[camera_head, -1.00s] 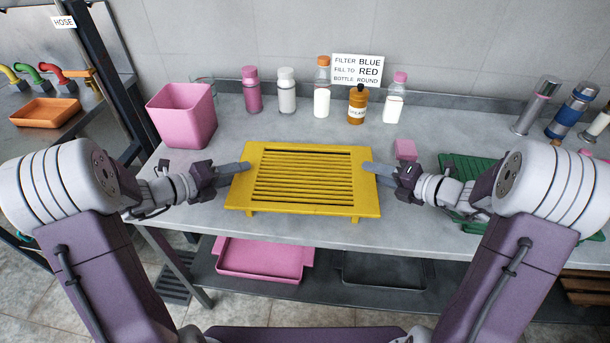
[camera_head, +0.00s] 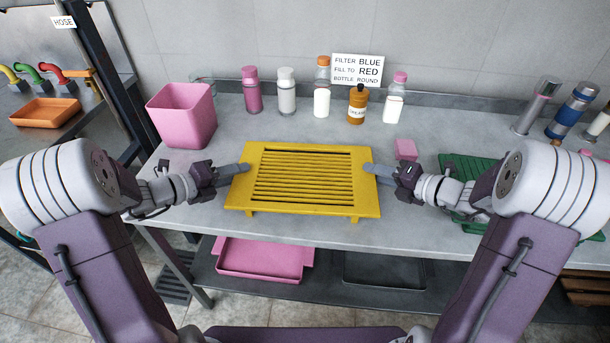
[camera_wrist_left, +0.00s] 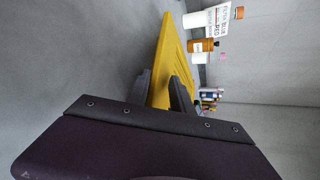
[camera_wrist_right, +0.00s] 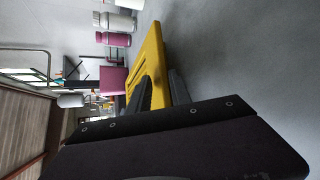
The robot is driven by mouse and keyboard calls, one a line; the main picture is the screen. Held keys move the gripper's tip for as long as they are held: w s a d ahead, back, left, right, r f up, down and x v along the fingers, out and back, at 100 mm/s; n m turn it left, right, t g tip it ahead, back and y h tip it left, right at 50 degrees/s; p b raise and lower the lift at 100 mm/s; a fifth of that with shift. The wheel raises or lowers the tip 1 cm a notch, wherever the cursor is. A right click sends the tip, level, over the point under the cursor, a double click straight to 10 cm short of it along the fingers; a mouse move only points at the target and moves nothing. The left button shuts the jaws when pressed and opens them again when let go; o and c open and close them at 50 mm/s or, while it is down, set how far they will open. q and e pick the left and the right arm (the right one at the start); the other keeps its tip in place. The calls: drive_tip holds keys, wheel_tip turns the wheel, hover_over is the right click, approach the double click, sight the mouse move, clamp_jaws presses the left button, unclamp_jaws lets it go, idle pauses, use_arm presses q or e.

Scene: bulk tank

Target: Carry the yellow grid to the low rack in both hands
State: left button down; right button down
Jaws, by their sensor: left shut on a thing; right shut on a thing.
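The yellow grid (camera_head: 303,208) is a slatted yellow panel with short feet, level at the front of the grey worktop. My left gripper (camera_head: 243,170) is shut on its left edge, and my right gripper (camera_head: 372,170) is shut on its right edge. The grid also shows between the fingers in the left wrist view (camera_wrist_left: 167,60) and the right wrist view (camera_wrist_right: 152,60). I cannot tell whether its feet touch the worktop. Below is a low shelf (camera_head: 325,287) holding a pink tray (camera_head: 260,258) and a dark tray; no separate low rack is clearly identifiable.
A pink bin (camera_head: 183,115) stands at the back left. Several bottles and a sign (camera_head: 357,68) line the back. A small pink block (camera_head: 405,149) and a green rack (camera_head: 470,175) lie to the right. A dark post (camera_head: 100,70) rises at the left.

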use_arm(q)
drive_tip(key=shift+r, duration=0.15)
use_arm(e)
drive_tip(key=shift+r, duration=0.2)
idle(0.6)
